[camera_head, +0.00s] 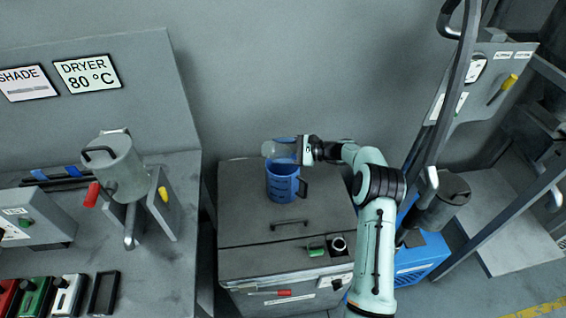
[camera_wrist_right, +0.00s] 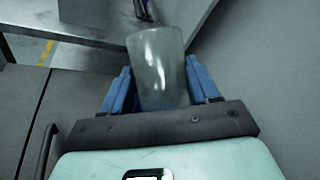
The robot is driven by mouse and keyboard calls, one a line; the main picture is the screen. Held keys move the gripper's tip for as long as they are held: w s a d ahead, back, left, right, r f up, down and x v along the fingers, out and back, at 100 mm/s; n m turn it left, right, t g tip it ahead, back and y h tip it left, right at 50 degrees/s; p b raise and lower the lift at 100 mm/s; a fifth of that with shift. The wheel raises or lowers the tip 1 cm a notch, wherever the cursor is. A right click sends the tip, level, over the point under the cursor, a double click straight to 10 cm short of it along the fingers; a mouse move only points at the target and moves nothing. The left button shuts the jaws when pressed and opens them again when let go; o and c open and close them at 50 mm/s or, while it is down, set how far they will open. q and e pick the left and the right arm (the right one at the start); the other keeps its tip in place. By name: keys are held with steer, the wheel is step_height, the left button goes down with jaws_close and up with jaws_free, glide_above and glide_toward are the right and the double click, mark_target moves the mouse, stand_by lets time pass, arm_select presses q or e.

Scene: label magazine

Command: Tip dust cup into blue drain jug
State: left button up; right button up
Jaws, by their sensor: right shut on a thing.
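The dust cup (camera_head: 277,149) is a clear, greyish see-through cup. My right gripper (camera_head: 300,150) is shut on it and holds it at the mouth of the blue drain jug (camera_head: 281,187). The cup looks tilted, pointing left from the gripper; its contents cannot be made out. The jug stands upright on the grey cabinet, its dark handle to the right. In the right wrist view the cup (camera_wrist_right: 158,62) sits between the blue fingers of my right gripper (camera_wrist_right: 160,82). My left gripper is not in view.
The grey cabinet top (camera_head: 245,228) is mostly clear around the jug, with a dark handle (camera_head: 289,224) in front. A grey hopper (camera_head: 115,165) with a red grip stands on the left bench. A dark grey canister (camera_head: 443,203) is right of my arm.

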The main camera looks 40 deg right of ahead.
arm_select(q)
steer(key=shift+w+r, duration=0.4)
arm_select(e)
steer(key=shift+d+r, duration=0.1)
steer(key=shift+d, duration=0.05)
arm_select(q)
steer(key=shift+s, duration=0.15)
arm_select(e)
steer(key=shift+s, duration=0.1)
steer(key=shift+w, duration=0.2)
steer(key=shift+s, duration=0.2)
